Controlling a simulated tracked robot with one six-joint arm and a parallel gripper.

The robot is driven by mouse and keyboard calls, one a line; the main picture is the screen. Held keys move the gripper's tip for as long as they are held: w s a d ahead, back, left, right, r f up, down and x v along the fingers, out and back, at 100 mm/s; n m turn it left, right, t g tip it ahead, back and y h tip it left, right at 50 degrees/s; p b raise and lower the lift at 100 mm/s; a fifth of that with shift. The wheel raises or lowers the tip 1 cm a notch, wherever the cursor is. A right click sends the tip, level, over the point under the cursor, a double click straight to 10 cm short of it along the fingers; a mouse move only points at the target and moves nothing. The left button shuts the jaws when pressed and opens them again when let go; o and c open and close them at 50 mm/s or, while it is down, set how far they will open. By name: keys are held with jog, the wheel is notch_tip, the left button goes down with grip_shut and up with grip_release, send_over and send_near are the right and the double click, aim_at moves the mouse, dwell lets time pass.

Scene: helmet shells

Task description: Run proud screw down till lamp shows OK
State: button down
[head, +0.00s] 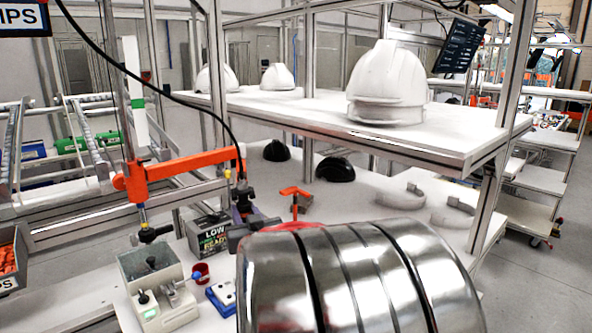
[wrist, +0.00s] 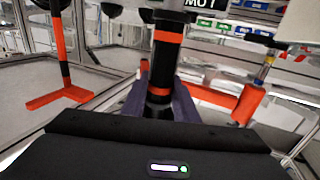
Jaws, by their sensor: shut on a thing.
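My gripper (head: 242,200) is at the middle left of the head view, behind a display box (head: 210,240). In the wrist view its dark purple fingers (wrist: 160,105) are shut around a black upright driver (wrist: 160,60) with an orange band. A black cable runs up from the driver in the head view. The display box reads LOW in white, with a lower line that looks like READY; no OK is legible. The proud screw cannot be made out in either view, and the driver's lower end is hidden in the head view.
A grey box fixture (head: 148,268) with black knobs stands left of the display, under an orange arm (head: 172,172). A red cup (head: 200,273) and a blue-white item (head: 222,295) sit beside it. White helmet shells (head: 387,85) stand on the shelf (head: 440,128); black shells (head: 335,169) lie below.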

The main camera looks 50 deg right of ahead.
aim_at(245, 201)
jog(key=shift+f, duration=1.5)
dwell(2.7)
jog(key=shift+r, duration=0.1)
jog(key=shift+r, duration=3.2)
